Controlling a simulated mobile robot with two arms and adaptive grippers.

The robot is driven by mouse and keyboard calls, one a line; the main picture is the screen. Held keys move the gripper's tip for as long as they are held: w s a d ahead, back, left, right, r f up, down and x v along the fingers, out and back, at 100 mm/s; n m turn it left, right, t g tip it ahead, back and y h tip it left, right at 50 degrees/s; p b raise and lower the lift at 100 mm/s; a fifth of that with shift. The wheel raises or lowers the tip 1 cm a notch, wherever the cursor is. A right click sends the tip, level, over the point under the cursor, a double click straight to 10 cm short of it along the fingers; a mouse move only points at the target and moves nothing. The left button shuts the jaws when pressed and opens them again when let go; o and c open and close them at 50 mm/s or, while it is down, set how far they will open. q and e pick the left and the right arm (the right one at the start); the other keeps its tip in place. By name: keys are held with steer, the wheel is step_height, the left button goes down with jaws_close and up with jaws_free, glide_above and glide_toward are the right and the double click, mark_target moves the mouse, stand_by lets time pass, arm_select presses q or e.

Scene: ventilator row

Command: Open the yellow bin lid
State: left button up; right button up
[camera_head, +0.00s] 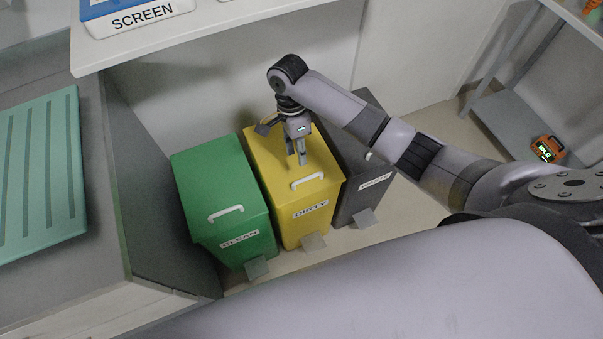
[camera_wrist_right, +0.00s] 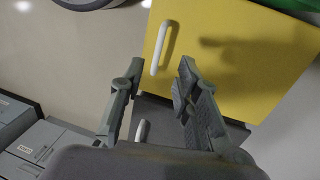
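The yellow bin (camera_head: 298,220) is labelled DIRTY and stands between a green bin and a dark grey bin. Its lid (camera_head: 272,157) looks shut, with a white handle (camera_head: 308,181) near the front edge. My right gripper (camera_head: 299,160) is above the lid, behind the handle in the head view, pointing down. In the right wrist view, my right gripper (camera_wrist_right: 155,78) is open and empty. There the white handle (camera_wrist_right: 164,47) of the yellow lid (camera_wrist_right: 235,55) lies beyond the fingertips, roughly between them and apart from them. My left gripper is not in view.
The green CLEAN bin (camera_head: 218,190) stands on the left and the grey bin (camera_head: 362,190) on the right, both close to the yellow one. A white shelf (camera_head: 230,30) overhangs behind. Foot pedals (camera_head: 313,242) stick out in front. A counter with a green mat (camera_head: 40,175) is at left.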

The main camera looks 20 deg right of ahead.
steer(key=b, duration=0.1)
glide_above(301, 175)
steer(key=s+a, duration=0.1)
steer(key=s, duration=0.2)
step_height(301, 175, down, 10)
steer(key=shift+r, duration=0.15)
jaws_close()
stand_by(0.5)
